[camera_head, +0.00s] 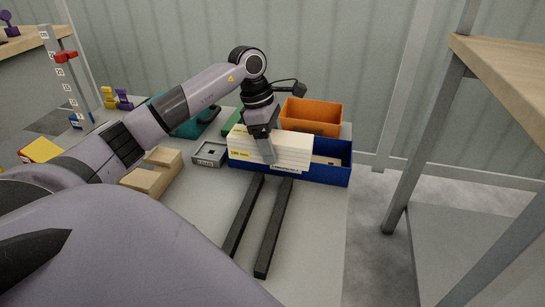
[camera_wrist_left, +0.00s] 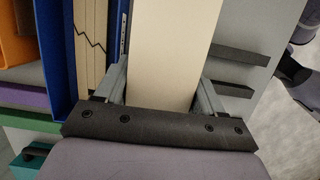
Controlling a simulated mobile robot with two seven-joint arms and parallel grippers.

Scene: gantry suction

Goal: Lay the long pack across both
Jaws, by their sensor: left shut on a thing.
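The long pack (camera_head: 296,149) is a cream block with a yellow label, in front of and partly over the blue bin in the head view. My left gripper (camera_head: 266,148) points down and is shut on it. In the left wrist view the pack (camera_wrist_left: 176,45) lies between the two fingers (camera_wrist_left: 163,92). Two parallel dark bars (camera_head: 243,217) (camera_head: 273,229) lie bare on the table, nearer than the pack. In the left wrist view they show right of the pack (camera_wrist_left: 238,54). I cannot tell the pack's exact height. My right gripper is not seen.
The blue bin (camera_head: 337,169) stands behind the bars, with an orange bin (camera_head: 311,115) behind it. A wooden-topped stand (camera_head: 505,70) is at right. The table right of the bars is clear.

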